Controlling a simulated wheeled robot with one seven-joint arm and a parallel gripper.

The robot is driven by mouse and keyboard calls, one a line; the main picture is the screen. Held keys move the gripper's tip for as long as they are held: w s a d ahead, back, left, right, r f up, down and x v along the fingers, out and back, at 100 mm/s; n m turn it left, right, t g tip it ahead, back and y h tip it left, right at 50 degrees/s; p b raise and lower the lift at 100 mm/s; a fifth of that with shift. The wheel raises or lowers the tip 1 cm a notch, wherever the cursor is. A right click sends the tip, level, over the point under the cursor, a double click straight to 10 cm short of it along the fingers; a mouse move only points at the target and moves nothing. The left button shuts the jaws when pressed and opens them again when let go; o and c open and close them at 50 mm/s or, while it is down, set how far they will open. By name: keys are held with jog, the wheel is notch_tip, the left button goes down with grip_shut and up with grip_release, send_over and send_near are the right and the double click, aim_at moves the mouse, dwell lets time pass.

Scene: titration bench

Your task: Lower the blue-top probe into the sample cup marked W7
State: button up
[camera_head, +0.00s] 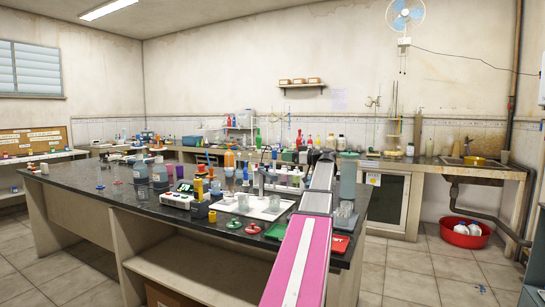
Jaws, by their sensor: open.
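A thin stick with a blue upper end (208,159), which looks like the blue-top probe, stands tilted behind the small meter box. Small clear cups (243,201) stand on a white tray (262,213) near the middle of the dark bench; the marking W7 is too small to read, so I cannot tell which cup bears it. My pink and white arm reaches over the bench from the bottom right.
The meter box (189,197) with a green display stands left of the tray. Red and green knobs (252,228) lie in front. Bottles (160,173) and a tall grey container (348,178) flank the crowded area. The dark bench top (110,195) is fairly clear at left.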

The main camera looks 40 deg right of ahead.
send_over(274, 171)
jog(key=w, duration=0.2)
jog(key=shift+a, duration=0.25)
jog(key=shift+f, duration=0.1)
grip_shut()
